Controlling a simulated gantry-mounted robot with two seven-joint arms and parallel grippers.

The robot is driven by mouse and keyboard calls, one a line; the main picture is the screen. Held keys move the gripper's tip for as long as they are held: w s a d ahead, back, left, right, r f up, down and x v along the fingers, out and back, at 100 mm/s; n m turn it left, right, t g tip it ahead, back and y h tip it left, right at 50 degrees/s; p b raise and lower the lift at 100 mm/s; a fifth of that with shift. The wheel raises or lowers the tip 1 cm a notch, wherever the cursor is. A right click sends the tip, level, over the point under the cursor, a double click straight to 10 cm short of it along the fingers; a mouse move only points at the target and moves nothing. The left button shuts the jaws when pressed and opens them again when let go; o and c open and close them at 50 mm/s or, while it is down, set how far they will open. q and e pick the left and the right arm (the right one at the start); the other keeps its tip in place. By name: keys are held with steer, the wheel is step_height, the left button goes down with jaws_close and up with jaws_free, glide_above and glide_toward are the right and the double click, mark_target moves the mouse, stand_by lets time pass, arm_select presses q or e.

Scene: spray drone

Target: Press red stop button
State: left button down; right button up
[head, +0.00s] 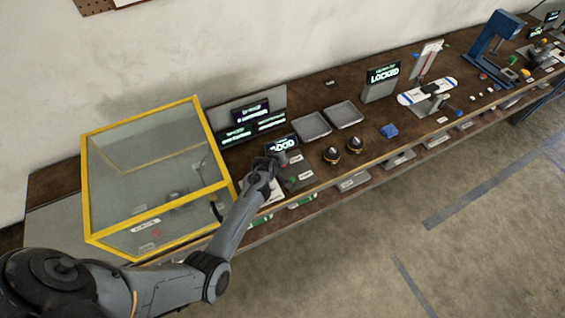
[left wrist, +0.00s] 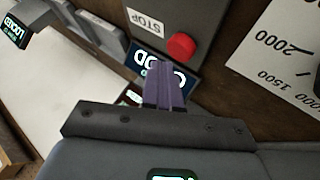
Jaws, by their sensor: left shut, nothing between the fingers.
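The red stop button (left wrist: 180,46) is a round red knob on a grey box (left wrist: 188,14) with a white STOP label (left wrist: 146,21), in the left wrist view. My left gripper (left wrist: 167,66) is shut and empty, its purple fingers side by side. Its tips show just below and left of the button in that view. I cannot tell whether they touch it. In the head view my left gripper (head: 272,166) is over the bench's front part, beside the control box (head: 300,178), and the red button cannot be made out clearly. My right gripper is not in view.
A small display (head: 283,146) stands behind the box. A yellow-framed clear enclosure (head: 152,216) is at the left. Two black-and-yellow parts (head: 354,145) stand to the right, with grey trays (head: 312,126) behind. A printed number sheet (left wrist: 285,50) lies beside the box.

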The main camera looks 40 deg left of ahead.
arm_select(q)
steer(key=shift+f, duration=0.45)
steer(key=shift+f+b, duration=0.3)
steer(key=shift+b, duration=0.1)
stand_by(0.7)
steer(key=shift+f, duration=0.2)
stand_by(0.4)
steer(key=shift+r, duration=0.1)
steer(key=shift+r+p, duration=0.85)
steer(key=shift+p, duration=0.05)
